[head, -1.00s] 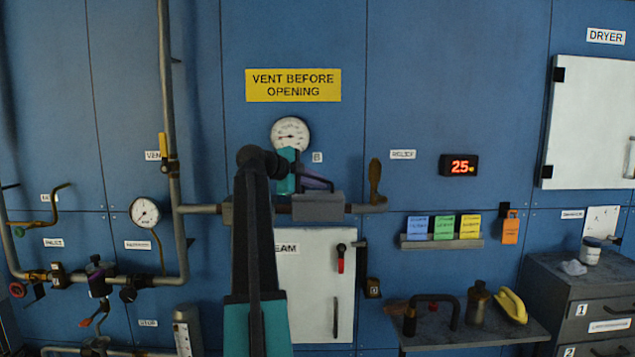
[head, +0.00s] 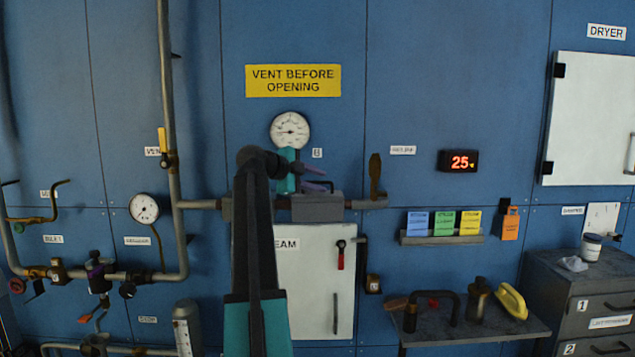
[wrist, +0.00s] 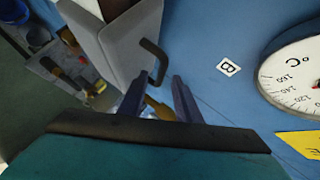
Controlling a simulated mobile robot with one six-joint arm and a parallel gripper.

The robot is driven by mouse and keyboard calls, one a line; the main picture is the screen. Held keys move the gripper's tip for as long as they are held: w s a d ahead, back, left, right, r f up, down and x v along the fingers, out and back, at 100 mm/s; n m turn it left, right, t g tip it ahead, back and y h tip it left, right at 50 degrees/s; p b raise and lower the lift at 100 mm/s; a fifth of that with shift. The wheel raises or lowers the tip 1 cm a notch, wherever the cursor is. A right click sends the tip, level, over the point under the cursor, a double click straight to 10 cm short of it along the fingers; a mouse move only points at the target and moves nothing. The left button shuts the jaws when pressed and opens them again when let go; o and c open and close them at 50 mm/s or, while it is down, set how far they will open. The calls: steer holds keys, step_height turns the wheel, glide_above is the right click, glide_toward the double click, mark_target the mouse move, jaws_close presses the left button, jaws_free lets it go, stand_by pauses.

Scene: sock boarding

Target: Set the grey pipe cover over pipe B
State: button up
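The grey pipe cover (head: 317,207) sits over the horizontal pipe (head: 362,204) below the "B" label (head: 317,153), in line with the pipe in the head view. In the wrist view the cover (wrist: 128,42) shows as a grey angled shell with a black bar handle (wrist: 154,58). My gripper (head: 328,178) is just above the cover. Its two purple fingers are apart in the wrist view (wrist: 154,88), with the handle beyond their tips and nothing clearly held between them. The cover's underside and its contact with the pipe are hidden.
A brass lever (head: 375,172) stands on the pipe to the right of the cover. A round gauge (head: 290,130) is above my gripper. A white hatch (head: 312,290) is below. A shelf (head: 480,332) with a black hooked pipe, bottle and yellow object is at lower right.

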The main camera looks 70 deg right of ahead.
stand_by(0.3)
steer(key=b+v, duration=0.2)
steer(key=v, duration=1.2)
steer(key=shift+s+d, duration=0.1)
steer(key=shift+d, duration=0.05)
stand_by(0.7)
